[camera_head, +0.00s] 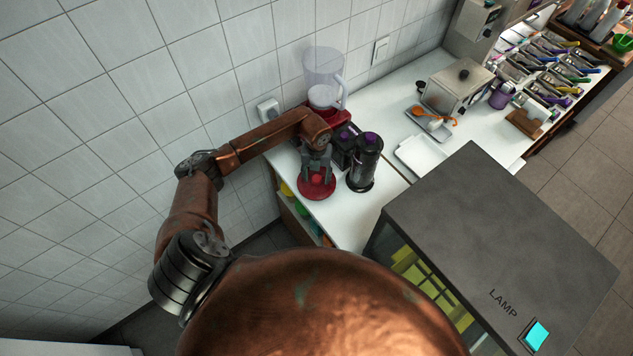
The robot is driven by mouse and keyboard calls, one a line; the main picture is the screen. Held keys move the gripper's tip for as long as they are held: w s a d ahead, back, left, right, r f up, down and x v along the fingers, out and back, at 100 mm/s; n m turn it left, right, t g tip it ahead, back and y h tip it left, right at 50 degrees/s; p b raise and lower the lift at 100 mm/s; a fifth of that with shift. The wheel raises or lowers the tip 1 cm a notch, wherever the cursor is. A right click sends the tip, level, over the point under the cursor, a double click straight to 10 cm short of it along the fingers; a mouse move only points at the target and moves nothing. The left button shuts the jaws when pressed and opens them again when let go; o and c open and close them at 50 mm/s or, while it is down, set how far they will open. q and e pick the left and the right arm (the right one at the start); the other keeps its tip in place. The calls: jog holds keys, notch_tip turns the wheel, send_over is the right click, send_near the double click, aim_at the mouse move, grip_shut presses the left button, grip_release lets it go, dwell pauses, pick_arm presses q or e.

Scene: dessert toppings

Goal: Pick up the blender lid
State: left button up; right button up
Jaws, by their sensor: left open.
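The blender lid (316,189) is a round red disc with a raised middle, lying on the white counter near its left end. My left gripper (317,172) is open, pointing down directly over the lid, with its fingers around or just above the raised middle; I cannot tell whether they touch it. The gripper and wrist hide the back part of the lid. The blender (323,75), with a clear jug and a red base, stands behind against the tiled wall. My right gripper does not show.
Dark bottles with purple tops (364,165) stand close to the right of the lid. A white tray (420,157) and a metal container (455,92) are farther right on the counter. A dark grey box marked LAMP (480,240) stands in front at the right.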

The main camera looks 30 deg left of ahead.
pick_arm(q)
jog(key=shift+c, duration=0.3)
jog(key=c, duration=1.2)
jog(key=shift+r, duration=0.1)
